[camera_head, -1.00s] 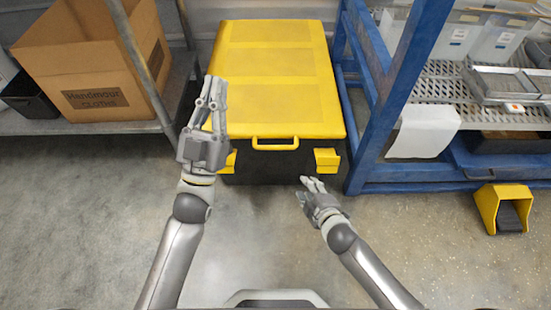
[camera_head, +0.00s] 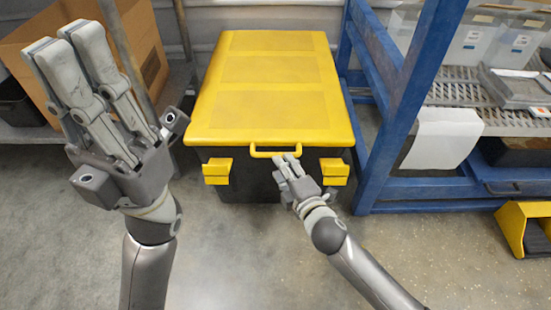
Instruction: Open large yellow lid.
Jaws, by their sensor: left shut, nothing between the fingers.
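The large yellow lid (camera_head: 270,90) lies flat and closed on a black box (camera_head: 255,182). A yellow handle (camera_head: 262,154) sticks out at the middle of its front edge. Two yellow latches, a left one (camera_head: 217,171) and a right one (camera_head: 335,171), sit on the box front. My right gripper (camera_head: 287,164) is at the front of the box, just below the right part of the handle; I cannot tell whether it touches it or how far its fingers are apart. My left gripper (camera_head: 62,45) is raised close to the camera at the left, shut and empty, away from the lid.
A cardboard box (camera_head: 140,40) stands on a shelf at the left, partly behind my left gripper. A blue rack frame (camera_head: 400,110) stands close to the lid's right side. A yellow pedal-like thing (camera_head: 520,225) is on the floor at the right. The floor before the box is clear.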

